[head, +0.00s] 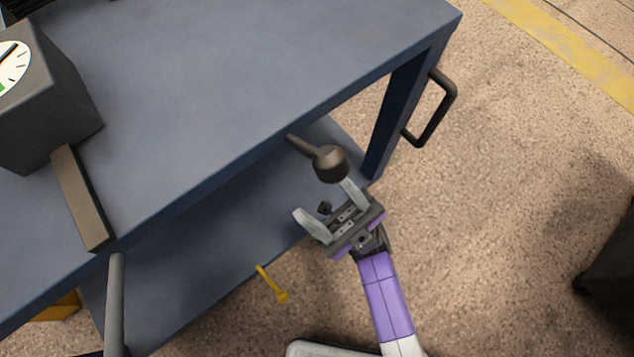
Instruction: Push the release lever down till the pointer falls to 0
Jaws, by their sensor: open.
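A dark lever with a thick round knob (330,163) sticks out by the front edge of the blue bench; its far end is hidden at the edge. I take it for the release lever. My gripper (326,200) is open and empty, just below the knob in the picture. Its right finger is close to the knob or touching it; I cannot tell which. A dark gauge box (55,105) stands on the bench at the left. Its white dial (14,68) is cut off by the picture edge. A dark pointer on it slants up to the right; the reading cannot be told.
A flat brown bar (80,200) runs from the box to the bench's front edge. The blue bench (230,70) is otherwise mostly bare. A black handle (440,110) juts from its right end. A yellow piece (271,284) shows by the lower shelf.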

